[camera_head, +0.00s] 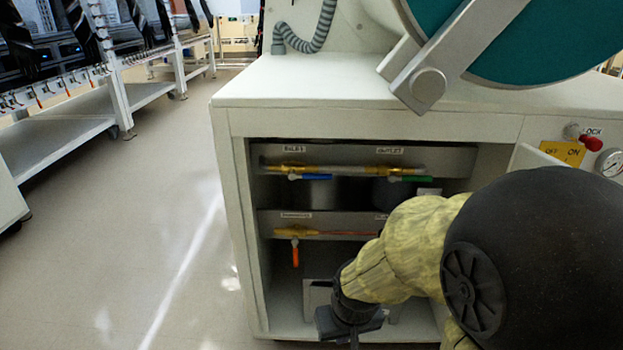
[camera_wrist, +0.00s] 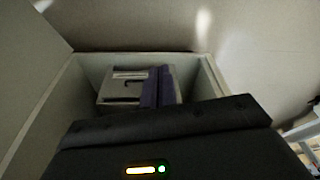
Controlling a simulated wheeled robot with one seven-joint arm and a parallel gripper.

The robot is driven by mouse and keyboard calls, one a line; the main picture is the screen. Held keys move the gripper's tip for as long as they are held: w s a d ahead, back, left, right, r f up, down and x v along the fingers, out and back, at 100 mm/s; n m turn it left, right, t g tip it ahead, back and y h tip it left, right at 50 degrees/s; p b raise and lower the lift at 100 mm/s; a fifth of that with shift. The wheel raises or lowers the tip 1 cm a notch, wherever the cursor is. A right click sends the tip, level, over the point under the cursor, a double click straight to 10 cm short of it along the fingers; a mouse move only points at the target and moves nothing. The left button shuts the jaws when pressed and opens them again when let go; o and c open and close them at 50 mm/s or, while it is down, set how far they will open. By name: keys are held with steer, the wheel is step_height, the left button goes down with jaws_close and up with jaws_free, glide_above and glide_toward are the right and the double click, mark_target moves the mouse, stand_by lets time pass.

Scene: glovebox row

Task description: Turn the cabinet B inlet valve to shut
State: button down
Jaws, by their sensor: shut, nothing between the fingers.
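The open cabinet bay (camera_head: 238,215) shows an upper pipe under a label that appears to read INLET (camera_head: 293,150). A blue lever handle (camera_head: 308,177) lies level along this pipe. To its right, a green lever handle (camera_head: 410,178) lies level under the OUTLET label (camera_head: 389,151). I see no letter that marks this as cabinet B. My gripper (camera_head: 349,336) is shut and empty, low in front of the bay and well below the blue handle. My arm hides the bay's lower right. The wrist view shows no valve handle.
A lower pipe has an orange handle (camera_head: 295,252) hanging straight down. A LOCK panel with a red knob (camera_head: 592,143) and gauge (camera_head: 609,162) is at right. Open floor (camera_head: 130,220) lies left.

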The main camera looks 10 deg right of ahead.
stand_by(0.4)
steer(key=c, duration=1.8)
jaws_free()
steer(key=o, duration=0.3)
steer(key=shift+r+p, duration=0.4)
steer(key=shift+o, duration=0.3)
steer(key=w+p+v, duration=0.2)
steer(key=p+v, duration=0.8)
steer(key=p, duration=0.1)
steer(key=w+r+p+v, duration=0.1)
steer(key=w+p+v, duration=0.1)
steer(key=p+v, duration=0.9)
steer(key=shift+w+r, duration=0.25)
steer(key=shift+w, duration=0.1)
steer(key=shift+f, duration=0.1)
